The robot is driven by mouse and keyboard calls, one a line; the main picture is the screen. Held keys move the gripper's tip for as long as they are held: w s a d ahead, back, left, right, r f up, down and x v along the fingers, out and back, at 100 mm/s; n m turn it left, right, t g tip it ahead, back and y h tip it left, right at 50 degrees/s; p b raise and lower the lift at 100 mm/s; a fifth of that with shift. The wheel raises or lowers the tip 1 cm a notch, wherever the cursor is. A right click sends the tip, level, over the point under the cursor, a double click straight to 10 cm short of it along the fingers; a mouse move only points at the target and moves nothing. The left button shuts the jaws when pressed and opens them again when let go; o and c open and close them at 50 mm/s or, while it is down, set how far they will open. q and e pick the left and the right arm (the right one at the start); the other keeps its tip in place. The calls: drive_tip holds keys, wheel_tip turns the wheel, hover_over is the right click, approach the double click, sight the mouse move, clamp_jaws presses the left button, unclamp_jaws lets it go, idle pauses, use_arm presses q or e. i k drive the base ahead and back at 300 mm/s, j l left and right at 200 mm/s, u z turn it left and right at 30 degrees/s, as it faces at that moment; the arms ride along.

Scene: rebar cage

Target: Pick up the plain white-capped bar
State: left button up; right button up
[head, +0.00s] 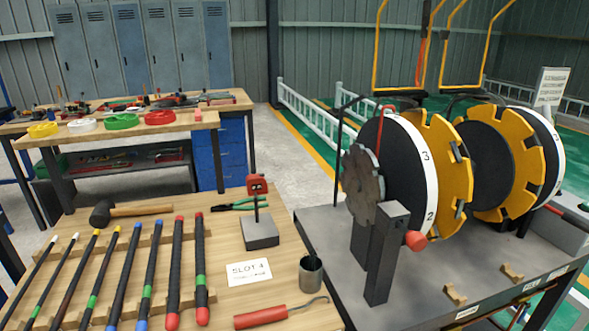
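The plain white-capped bar (30,271) appears to be the leftmost in a row of dark bars on the wooden table (120,225). It is thin, with a pale cap at its far end and no green band visible; its near end is by the picture's left edge. Beside it on the right lies another thin bar (53,273) with a pale cap, which seems to carry a green band lower down. The bars lie apart, across notched wooden rests (128,241). Neither of my grippers shows in this view.
Yellow-capped, blue-capped and red-capped bars (174,265) continue the row rightward. A mallet (101,214), pliers (240,204), a SLOT 4 card (248,271), a cup (311,277) and a red-handled tool (262,317) share the table. A fixture with toothed yellow discs (440,170) stands right.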

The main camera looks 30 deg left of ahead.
sight(18, 298)
drive_tip(key=u, duration=0.9)
